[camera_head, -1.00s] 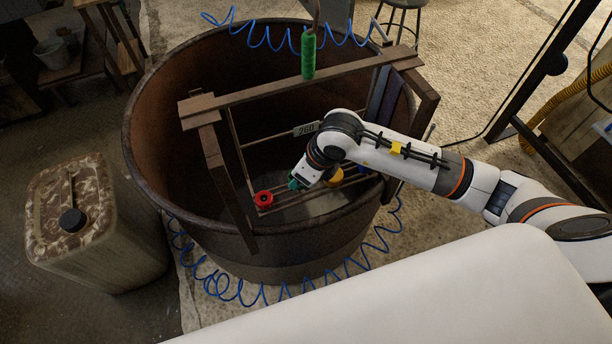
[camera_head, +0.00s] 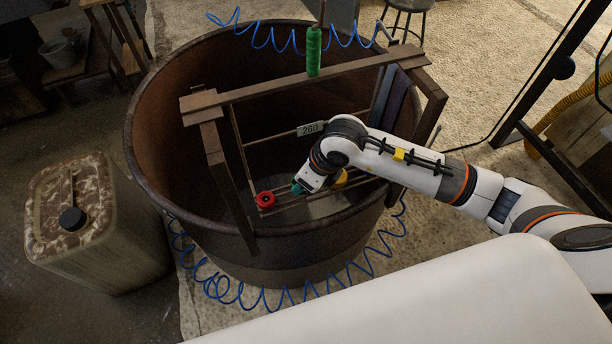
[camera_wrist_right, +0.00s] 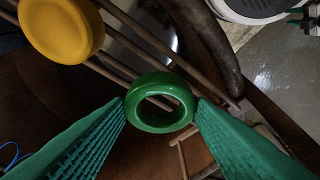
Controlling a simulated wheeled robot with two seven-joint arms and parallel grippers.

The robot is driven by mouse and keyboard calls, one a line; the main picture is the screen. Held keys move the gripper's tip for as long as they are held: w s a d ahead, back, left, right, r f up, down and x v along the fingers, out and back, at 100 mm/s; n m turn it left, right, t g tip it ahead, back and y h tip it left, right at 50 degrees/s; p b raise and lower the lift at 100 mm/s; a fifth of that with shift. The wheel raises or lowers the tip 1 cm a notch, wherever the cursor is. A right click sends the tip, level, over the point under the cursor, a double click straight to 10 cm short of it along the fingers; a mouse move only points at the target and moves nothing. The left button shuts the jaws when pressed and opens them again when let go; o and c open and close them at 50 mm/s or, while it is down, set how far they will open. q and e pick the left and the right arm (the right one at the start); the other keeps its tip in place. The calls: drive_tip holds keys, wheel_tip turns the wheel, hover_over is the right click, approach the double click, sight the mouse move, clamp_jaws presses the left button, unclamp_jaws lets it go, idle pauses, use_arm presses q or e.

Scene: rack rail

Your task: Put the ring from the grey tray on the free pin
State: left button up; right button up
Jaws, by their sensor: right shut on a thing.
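My right gripper (camera_wrist_right: 161,103) has green ribbed fingers and is shut on a green ring (camera_wrist_right: 152,123) in the right wrist view. The ring's open middle faces the camera. In the head view the right gripper (camera_head: 299,187) is inside the big brown tub, low over the rack's rods, between a red ring (camera_head: 265,199) and a yellow round piece (camera_head: 341,181). The yellow piece also shows at the upper left of the wrist view (camera_wrist_right: 62,28), beside the rods. I cannot make out a free pin or the grey tray. My left gripper is not in view.
The tub (camera_head: 150,150) has a high rim around the arm. A wooden frame (camera_head: 290,88) with a "260" plate (camera_head: 310,129) spans it, and a green handle (camera_head: 313,50) hangs above. A brown canister (camera_head: 95,225) stands left. Blue coiled hose (camera_head: 255,297) rings the tub.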

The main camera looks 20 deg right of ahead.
drive_tip(key=shift+f, duration=0.2)
drive_tip(key=shift+f+b, duration=0.8)
drive_tip(key=shift+b, duration=0.05)
drive_tip(key=shift+s+d+f+b, duration=0.1)
drive_tip(key=shift+d+f+b, duration=0.15)
drive_tip(key=shift+f+b, duration=0.35)
drive_tip(key=o, duration=1)
drive_tip(key=shift+f, duration=0.1)
drive_tip(key=shift+o, duration=0.2)
